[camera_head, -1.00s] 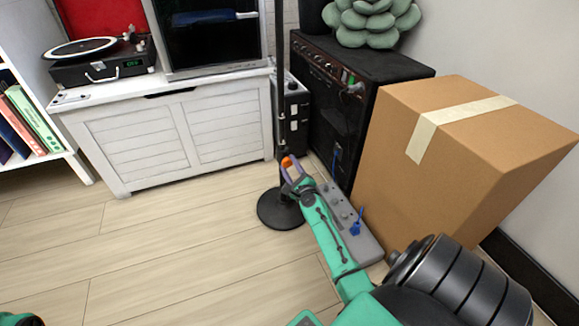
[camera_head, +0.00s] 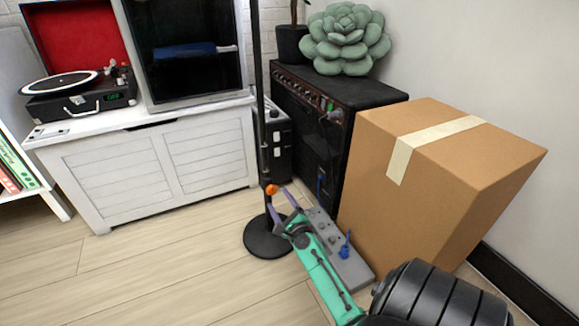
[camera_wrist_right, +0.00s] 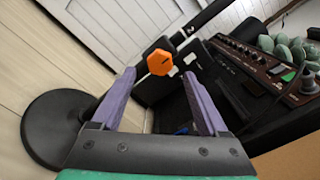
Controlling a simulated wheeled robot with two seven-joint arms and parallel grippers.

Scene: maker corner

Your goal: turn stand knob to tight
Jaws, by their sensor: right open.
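The orange stand knob (camera_head: 271,190) sits on the black stand pole (camera_head: 259,100), low above its round base (camera_head: 268,240). In the right wrist view the knob (camera_wrist_right: 160,62) is six-sided and shows just beyond and between the fingertips. My right gripper (camera_head: 282,200) is open, with its two purple fingers apart on the near side of the knob; it also shows in the right wrist view (camera_wrist_right: 158,78). Nothing is between the fingers' inner faces. My left gripper is not in view.
A grey pedal board (camera_head: 340,250) with a blue plug lies right of the stand base. A cardboard box (camera_head: 430,180) and a black amplifier (camera_head: 335,110) stand to the right. A white cabinet (camera_head: 150,165) is behind. The floor at left is clear.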

